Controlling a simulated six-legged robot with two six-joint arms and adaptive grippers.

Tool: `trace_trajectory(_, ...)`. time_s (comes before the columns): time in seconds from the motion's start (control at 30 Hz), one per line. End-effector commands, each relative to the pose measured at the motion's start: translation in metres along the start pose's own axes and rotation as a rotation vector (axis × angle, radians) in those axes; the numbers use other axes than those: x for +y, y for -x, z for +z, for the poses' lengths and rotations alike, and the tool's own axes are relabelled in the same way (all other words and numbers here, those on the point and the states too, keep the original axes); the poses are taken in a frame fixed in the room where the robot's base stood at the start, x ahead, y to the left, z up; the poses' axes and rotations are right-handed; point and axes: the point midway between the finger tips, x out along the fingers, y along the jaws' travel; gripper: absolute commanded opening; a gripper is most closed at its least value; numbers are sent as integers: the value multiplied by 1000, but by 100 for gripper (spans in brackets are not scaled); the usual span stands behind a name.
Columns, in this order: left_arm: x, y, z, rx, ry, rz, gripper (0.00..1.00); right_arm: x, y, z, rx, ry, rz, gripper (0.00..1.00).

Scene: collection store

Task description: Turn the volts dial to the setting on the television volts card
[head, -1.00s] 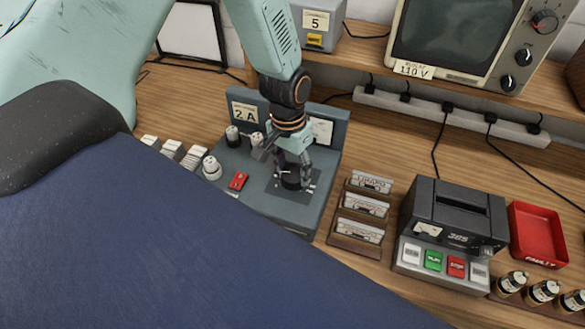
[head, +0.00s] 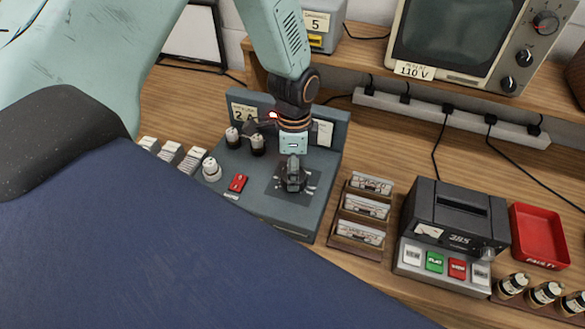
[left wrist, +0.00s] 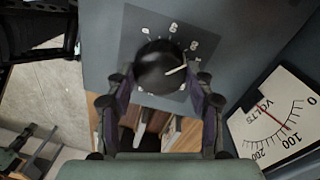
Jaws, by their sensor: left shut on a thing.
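The volts dial (left wrist: 160,68) is a round black knob with a white pointer line, on a dark square plate with white marks. In the left wrist view the pointer aims to the right and slightly up. My left gripper (left wrist: 160,82) is shut on the dial, one finger at each side. In the head view the left gripper (head: 292,180) covers most of the dial on the grey supply unit (head: 325,165). A volts meter (left wrist: 279,118) shows its needle near 100. The television volts card (head: 415,70) reads 110 V, below the television screen (head: 445,32). My right gripper is not in view.
A red switch (head: 238,183) and white and black terminals sit left of the dial. A cassette rack (head: 360,235), a tape recorder (head: 450,235) and a red tray (head: 540,236) stand to the right.

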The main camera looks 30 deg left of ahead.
Motion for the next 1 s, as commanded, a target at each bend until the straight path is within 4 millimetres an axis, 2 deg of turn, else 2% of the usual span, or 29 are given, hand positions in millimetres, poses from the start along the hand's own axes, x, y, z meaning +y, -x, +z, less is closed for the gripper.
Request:
trace_trajectory(0.2, -1, 0, -1, -12, -185, -4, 22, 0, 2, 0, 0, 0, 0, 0)
trace_trajectory(0.5, 0, 0, -1, -26, -371, -3, 22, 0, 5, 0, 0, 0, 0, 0)
trace_trajectory(1.0, 1, -1, -1, -33, -466, -1, 22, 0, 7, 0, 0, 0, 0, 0)
